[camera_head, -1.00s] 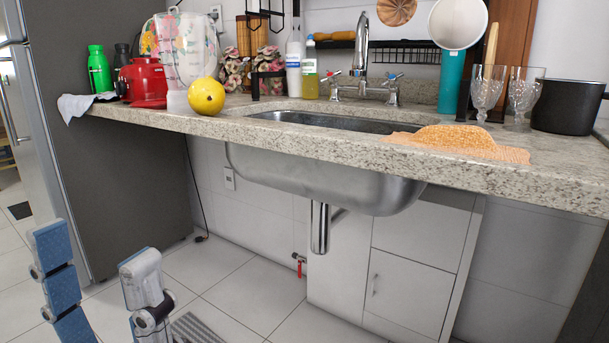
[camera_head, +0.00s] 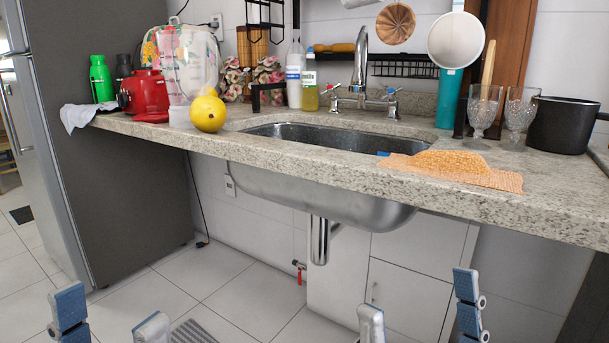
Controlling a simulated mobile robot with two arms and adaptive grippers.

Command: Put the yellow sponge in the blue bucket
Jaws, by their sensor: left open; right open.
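A textured orange-yellow mound (camera_head: 450,162) lies on a flat orange cloth (camera_head: 505,180) on the counter, right of the sink; I cannot tell whether the mound is the yellow sponge. A small blue piece (camera_head: 384,154) shows at the cloth's left end. No blue bucket is visible. My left gripper (camera_head: 109,319) is open and empty at the bottom left, below the counter. My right gripper (camera_head: 420,312) is open and empty at the bottom right, also below counter height. The lower parts of both grippers are cut off by the frame.
The stone counter (camera_head: 330,168) holds a sink (camera_head: 330,138) with a tap (camera_head: 361,60). A yellow ball-like object (camera_head: 208,114), a red pot (camera_head: 145,92) and bottles stand left. Glasses (camera_head: 483,108) and a black pot (camera_head: 560,125) stand right. Drawers (camera_head: 408,290) are below.

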